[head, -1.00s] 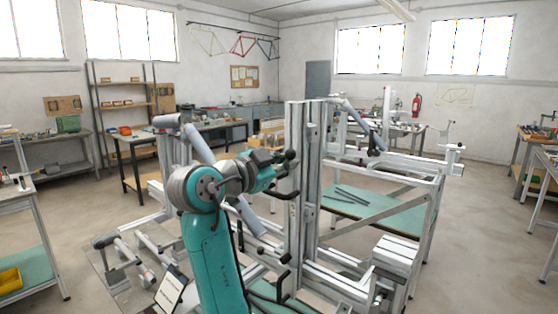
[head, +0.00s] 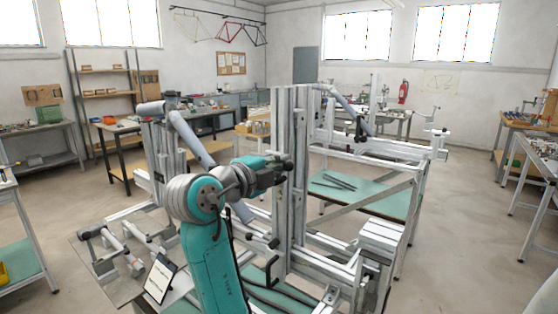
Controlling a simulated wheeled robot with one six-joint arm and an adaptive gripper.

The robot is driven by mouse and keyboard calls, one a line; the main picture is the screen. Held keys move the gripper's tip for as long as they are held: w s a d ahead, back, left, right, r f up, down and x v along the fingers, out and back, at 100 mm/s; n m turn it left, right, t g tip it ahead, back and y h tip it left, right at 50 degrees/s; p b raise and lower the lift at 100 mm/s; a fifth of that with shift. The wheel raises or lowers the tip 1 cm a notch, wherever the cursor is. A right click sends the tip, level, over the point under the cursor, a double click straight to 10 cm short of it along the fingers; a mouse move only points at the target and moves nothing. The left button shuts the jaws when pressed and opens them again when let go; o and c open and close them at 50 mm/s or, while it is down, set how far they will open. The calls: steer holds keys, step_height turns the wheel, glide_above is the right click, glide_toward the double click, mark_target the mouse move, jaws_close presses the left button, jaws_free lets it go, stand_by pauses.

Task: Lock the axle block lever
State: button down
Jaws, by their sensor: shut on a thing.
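My gripper (head: 286,165) is at the side of the tall aluminium upright of the frame jig (head: 291,120). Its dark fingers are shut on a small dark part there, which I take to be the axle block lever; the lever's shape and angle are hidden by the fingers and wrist. A grey-blue tube (head: 187,136) runs down behind my arm. Lower on the jig, black handles (head: 273,242) stick out beside the upright.
The jig's long upper rail (head: 385,147) reaches right, with a second grey tube near it. A green shelf (head: 372,196) with dark bars lies below. A tablet-like panel (head: 160,278) stands at lower left. Open floor (head: 480,240) lies to the right.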

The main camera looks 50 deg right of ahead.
steer(key=shift+s+f+m, duration=0.25)
steer(key=shift+f+m, duration=0.2)
steer(key=shift+m, duration=0.25)
steer(key=shift+f, duration=0.1)
steer(key=c, duration=1.3)
jaws_free()
steer(key=shift+o, duration=0.4)
steer(key=shift+s, duration=0.1)
steer(key=a, duration=1.2)
steer(key=shift+r, duration=0.45)
steer(key=shift+s, duration=0.1)
